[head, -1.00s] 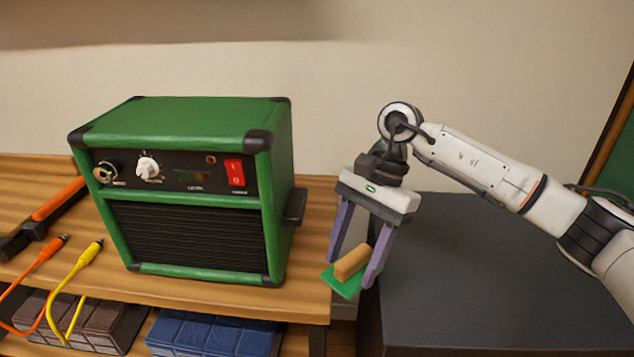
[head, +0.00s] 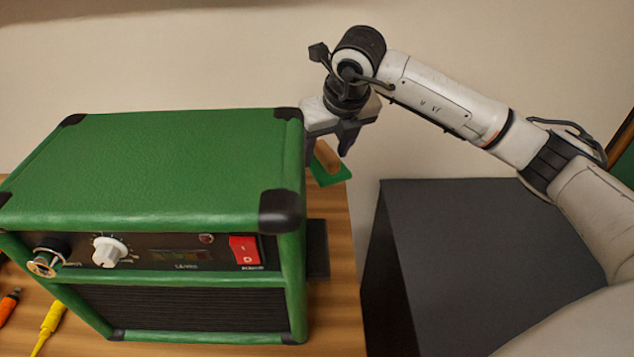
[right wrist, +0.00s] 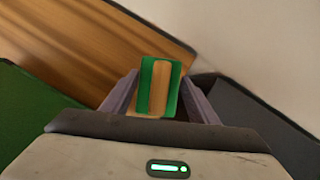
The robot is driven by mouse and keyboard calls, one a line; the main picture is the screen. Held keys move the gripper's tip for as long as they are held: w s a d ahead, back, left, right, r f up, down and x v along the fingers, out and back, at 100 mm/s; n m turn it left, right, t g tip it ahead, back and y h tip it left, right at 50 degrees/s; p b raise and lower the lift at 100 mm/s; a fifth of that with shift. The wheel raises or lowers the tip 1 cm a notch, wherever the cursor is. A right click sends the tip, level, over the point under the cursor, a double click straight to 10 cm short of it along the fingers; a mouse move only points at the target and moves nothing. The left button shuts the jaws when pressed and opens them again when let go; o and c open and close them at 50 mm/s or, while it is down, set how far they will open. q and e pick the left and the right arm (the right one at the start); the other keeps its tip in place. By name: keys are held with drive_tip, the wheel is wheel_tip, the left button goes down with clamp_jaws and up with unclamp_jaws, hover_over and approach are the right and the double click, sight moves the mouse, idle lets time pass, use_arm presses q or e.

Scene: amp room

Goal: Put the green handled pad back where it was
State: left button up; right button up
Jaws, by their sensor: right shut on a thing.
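The green handled pad (head: 331,172) is a small green plate with a tan wooden handle. My right gripper (head: 330,157) is shut on its handle, behind the right rear side of the green amp (head: 150,165). The amp partly hides the gripper in the head view. In the right wrist view the pad (right wrist: 173,92) sits between the two purple fingers, with the wooden table (right wrist: 115,45) beyond it. I cannot tell whether the pad touches the table. My left gripper is not in view.
The amp has a red switch (head: 244,250) and a white knob (head: 109,251) on its front. A dark box (head: 450,270) stands right of the table, across a gap. Yellow (head: 50,318) and orange (head: 9,303) plugs lie at the lower left. A strip of bare table (head: 338,240) runs right of the amp.

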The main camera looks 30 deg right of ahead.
sight(336, 162)
drive_tip(key=f, duration=0.4)
drive_tip(key=shift+s+d+f, duration=0.1)
drive_tip(key=shift+s+f, duration=0.15)
drive_tip(key=shift+f, duration=2.25)
drive_tip(key=o, duration=1)
drive_tip(key=v, duration=1.2)
drive_tip(key=shift+w, duration=0.1)
